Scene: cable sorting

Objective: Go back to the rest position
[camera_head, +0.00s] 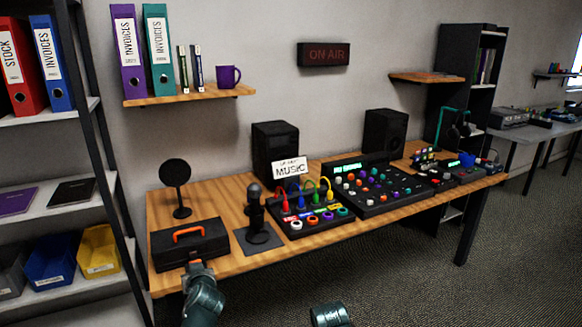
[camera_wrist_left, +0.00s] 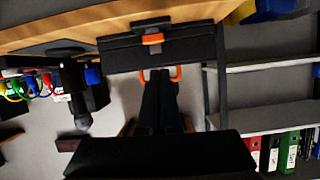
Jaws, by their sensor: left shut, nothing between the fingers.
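My left gripper (camera_head: 196,267) is at the front edge of the desk, in front of the black toolbox (camera_head: 170,252) with an orange handle (camera_head: 187,232). In the left wrist view the dark fingers (camera_wrist_left: 158,85) are together with nothing between them. There they overlap the toolbox handle (camera_wrist_left: 175,74) in the picture, with the toolbox (camera_wrist_left: 120,52) beyond; whether they touch it I cannot tell. The toolbox is closed on the desk.
The wooden desk (camera_head: 232,262) holds a microphone (camera_head: 256,212), a patch box with coloured cables (camera_head: 312,218), a mixer (camera_head: 375,190) and speakers (camera_head: 276,150). A shelf rack (camera_head: 60,205) with bins stands at left. Floor is open at front right.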

